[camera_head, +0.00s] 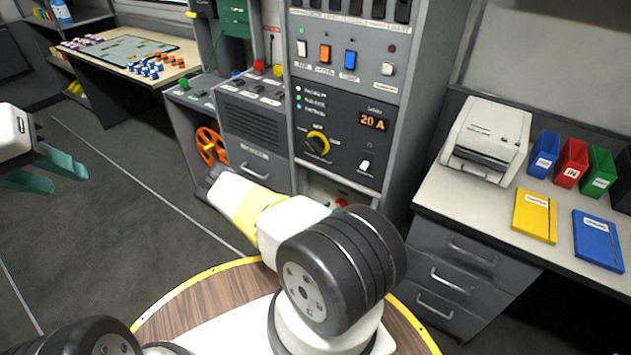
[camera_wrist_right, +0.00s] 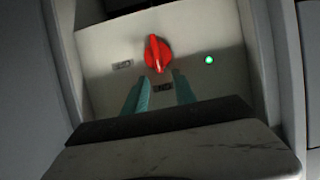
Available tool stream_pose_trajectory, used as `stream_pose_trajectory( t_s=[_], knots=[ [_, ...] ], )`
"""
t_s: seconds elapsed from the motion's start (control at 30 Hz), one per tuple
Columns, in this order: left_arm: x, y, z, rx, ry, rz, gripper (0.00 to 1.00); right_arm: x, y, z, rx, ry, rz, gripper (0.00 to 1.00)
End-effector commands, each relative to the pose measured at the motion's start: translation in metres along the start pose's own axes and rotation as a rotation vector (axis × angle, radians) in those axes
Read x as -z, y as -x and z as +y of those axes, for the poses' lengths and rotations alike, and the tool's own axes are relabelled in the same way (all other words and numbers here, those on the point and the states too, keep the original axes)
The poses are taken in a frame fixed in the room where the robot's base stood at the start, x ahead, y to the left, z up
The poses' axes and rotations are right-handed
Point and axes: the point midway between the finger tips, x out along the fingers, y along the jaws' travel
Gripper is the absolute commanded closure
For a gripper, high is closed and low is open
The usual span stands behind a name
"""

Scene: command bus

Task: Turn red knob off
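The red knob (camera_wrist_right: 157,54) sits on a pale panel in the right wrist view, with its ridge close to upright. A lit green lamp (camera_wrist_right: 209,60) is right of it. My right gripper (camera_wrist_right: 159,82) is open, its two teal fingers apart just below the knob in that view. Contact with the knob cannot be told. In the head view a small red part (camera_head: 341,203), seemingly this knob, shows low on the grey console, just above my right arm's black joint. My left gripper (camera_head: 68,180) is open and empty at the far left.
The console's black panel has a yellow-ringed knob (camera_head: 318,144) and a "20 A" display (camera_head: 373,121). An orange handwheel (camera_head: 211,146) is to its left. A desk with a printer (camera_head: 487,138) stands at the right. Floor at the left is clear.

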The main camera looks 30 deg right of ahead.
Motion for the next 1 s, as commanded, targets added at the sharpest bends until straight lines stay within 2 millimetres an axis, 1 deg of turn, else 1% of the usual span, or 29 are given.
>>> stream_pose_trajectory(
  t_s=[0.03, 0.1, 0.3, 0.47, 0.7, 0.73, 0.87, 0.9, 1.0],
  knots=[
    [0.0, 0.0, 0.0, 0.0, 0.0, 0.0, 0.64, 0.0, -0.009, 0.001, 0.0, 0.0, 0.0, 0.67],
    [0.0, 0.0, 0.0, 0.0, 0.0, 0.0, 0.64, -0.001, -0.021, 0.002, -0.002, -0.002, -0.001, 0.67],
    [0.0, 0.0, 0.0, 0.0, 0.0, 0.0, 0.64, 0.0, -0.049, 0.001, -0.001, 0.0, -0.001, 0.67],
    [0.0, 0.0, 0.0, 0.0, 0.0, 0.0, 0.64, -0.001, -0.058, 0.0, -0.001, -0.001, -0.003, 0.67],
    [0.0, 0.0, 0.0, 0.0, 0.0, 0.0, 0.64, -0.001, -0.059, 0.0, -0.001, 0.0, -0.003, 0.67],
    [0.0, 0.0, 0.0, 0.0, 0.0, 0.0, 0.64, -0.001, -0.059, 0.0, -0.001, 0.0, -0.003, 0.71],
    [0.0, 0.0, 0.0, 0.0, 0.0, 0.0, 0.64, -0.001, -0.059, 0.0, -0.001, 0.0, -0.003, 0.97],
    [0.0, 0.0, 0.0, 0.0, 0.0, 0.0, 0.64, -0.001, -0.059, 0.0, -0.001, 0.0, -0.003, 1.0],
    [0.0, 0.0, 0.0, 0.0, 0.0, 0.0, 0.64, -0.001, -0.059, 0.0, 0.0, 0.0, -0.003, 1.0]
  ],
)
